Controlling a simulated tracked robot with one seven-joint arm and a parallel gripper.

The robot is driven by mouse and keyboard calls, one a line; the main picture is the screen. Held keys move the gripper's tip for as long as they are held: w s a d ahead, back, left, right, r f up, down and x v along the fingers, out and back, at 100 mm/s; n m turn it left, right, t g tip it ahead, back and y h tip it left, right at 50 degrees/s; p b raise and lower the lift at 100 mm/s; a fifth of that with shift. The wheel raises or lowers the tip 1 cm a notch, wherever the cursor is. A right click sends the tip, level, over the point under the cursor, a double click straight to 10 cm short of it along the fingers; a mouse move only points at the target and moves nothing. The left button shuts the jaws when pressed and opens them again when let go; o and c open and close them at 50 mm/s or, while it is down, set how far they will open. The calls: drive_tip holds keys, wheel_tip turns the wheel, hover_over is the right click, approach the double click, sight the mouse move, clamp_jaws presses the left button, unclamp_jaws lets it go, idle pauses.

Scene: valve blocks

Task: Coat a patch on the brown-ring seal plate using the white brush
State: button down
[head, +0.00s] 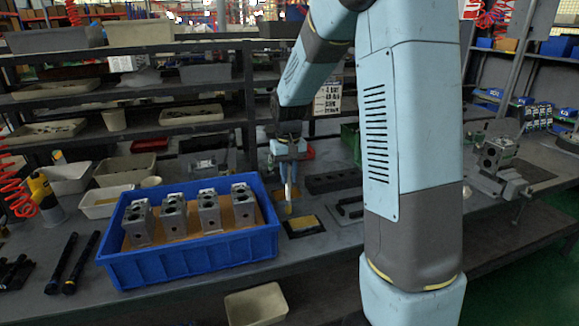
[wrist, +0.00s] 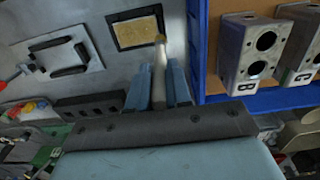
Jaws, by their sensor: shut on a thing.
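My gripper (wrist: 160,78) points down over the bench, shut on a pale, whitish brush (wrist: 159,62) held between its two blue fingers. The gripper (head: 287,165) and the brush (head: 288,192) also show in the head view, with the brush upright and its yellowish tip down. A flat plate with a yellow-tan patch inside a dark border (wrist: 137,31) lies just beyond the brush tip. It also shows in the head view (head: 303,226), right beside the tip. I cannot tell whether the tip touches it. No separate brown ring is clear.
A blue crate (head: 190,262) with several grey valve blocks stands close on the left. Black tools (head: 75,262) lie at far left.

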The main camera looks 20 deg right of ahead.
sight(289, 165)
drive_tip(key=shift+r, duration=1.7)
